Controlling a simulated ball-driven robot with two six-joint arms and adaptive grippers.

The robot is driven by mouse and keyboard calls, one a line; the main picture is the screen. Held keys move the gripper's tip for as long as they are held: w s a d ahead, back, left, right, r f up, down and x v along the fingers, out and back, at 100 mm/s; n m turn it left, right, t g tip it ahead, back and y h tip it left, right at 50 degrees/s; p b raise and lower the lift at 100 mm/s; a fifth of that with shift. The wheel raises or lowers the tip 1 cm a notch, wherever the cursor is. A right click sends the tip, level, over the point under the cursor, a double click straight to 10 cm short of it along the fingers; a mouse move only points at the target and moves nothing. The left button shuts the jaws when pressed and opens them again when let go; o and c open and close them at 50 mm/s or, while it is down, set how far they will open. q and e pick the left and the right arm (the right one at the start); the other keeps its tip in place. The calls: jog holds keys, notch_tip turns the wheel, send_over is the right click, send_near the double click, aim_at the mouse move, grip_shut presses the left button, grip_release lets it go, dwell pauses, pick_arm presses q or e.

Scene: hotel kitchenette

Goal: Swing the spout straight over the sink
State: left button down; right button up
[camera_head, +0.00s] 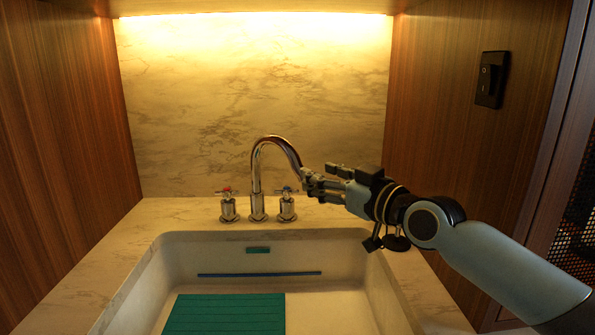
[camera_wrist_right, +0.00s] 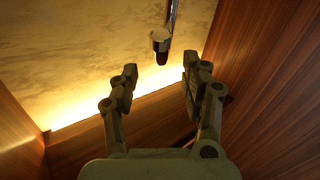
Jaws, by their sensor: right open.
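The chrome spout (camera_head: 257,168) rises behind the sink (camera_head: 345,255) and arches to the right in the head view. Its end is close to my right gripper (camera_head: 314,180), which comes in from the right. In the right wrist view the spout's end (camera_wrist_right: 161,46) appears between and just above the open fingertips (camera_wrist_right: 160,68). The fingers are apart, with no visible grip on it. Whether a finger touches the spout, I cannot tell. My left gripper is not in view.
A green slatted mat (camera_head: 225,315) lies in the sink. Wood walls (camera_head: 455,110) stand on both sides.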

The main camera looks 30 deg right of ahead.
aim_at(302, 163)
jog(key=w, duration=0.3)
jog(key=w+a, duration=0.1)
jog(key=w, duration=0.2)
jog(key=shift+w+a+b, duration=0.1)
jog(key=shift+b, duration=0.3)
jog(key=shift+w+a, duration=0.1)
jog(key=shift+w, duration=0.45)
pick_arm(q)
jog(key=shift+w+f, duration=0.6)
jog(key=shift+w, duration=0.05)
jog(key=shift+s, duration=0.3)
pick_arm(e)
grip_shut()
